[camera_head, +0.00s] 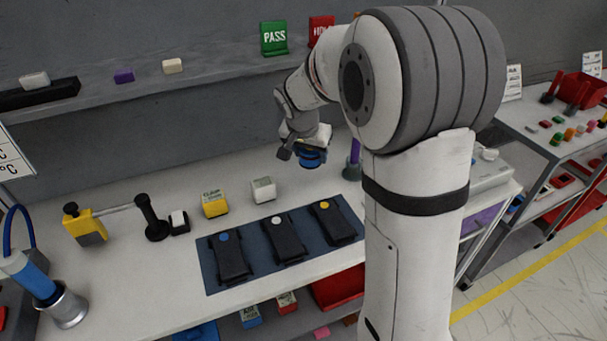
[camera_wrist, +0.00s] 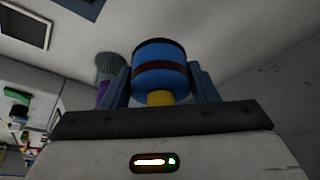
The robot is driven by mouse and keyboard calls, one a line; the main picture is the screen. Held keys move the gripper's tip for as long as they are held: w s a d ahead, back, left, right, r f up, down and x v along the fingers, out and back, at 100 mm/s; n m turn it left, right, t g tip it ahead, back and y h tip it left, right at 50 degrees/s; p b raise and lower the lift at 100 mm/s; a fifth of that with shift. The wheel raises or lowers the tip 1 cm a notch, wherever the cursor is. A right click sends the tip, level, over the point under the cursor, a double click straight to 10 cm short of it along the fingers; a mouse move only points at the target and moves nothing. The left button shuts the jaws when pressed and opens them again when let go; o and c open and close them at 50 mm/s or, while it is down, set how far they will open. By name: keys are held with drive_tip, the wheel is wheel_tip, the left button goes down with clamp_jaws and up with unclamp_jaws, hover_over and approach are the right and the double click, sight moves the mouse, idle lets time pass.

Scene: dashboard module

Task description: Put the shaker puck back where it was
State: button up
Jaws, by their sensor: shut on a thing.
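The shaker puck, a blue cylinder with a dark red band and a yellow part below it, shows in the wrist view (camera_wrist: 160,55). My gripper (camera_wrist: 161,82) is shut on it, with one finger on each side. In the head view, my gripper (camera_head: 309,147) is above the back of the white bench, and the blue of the puck (camera_head: 312,159) shows at its end. The puck appears to be held off the bench top. My arm covers part of the bench to the right.
A dark mat (camera_head: 211,283) holds three black devices (camera_head: 284,238). A yellow box (camera_head: 215,204) and a white box (camera_head: 263,190) stand behind it. A purple-handled item (camera_head: 353,160) stands close right of my gripper. A shelf with a green PASS sign (camera_head: 274,38) runs above.

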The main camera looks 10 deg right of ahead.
sight(311, 182)
wheel_tip(311, 182, down, 7)
drive_tip(key=shift+a+f, duration=0.15)
drive_tip(key=shift+s, duration=0.1)
drive_tip(key=shift+f, duration=0.1)
drive_tip(key=o, duration=1.3)
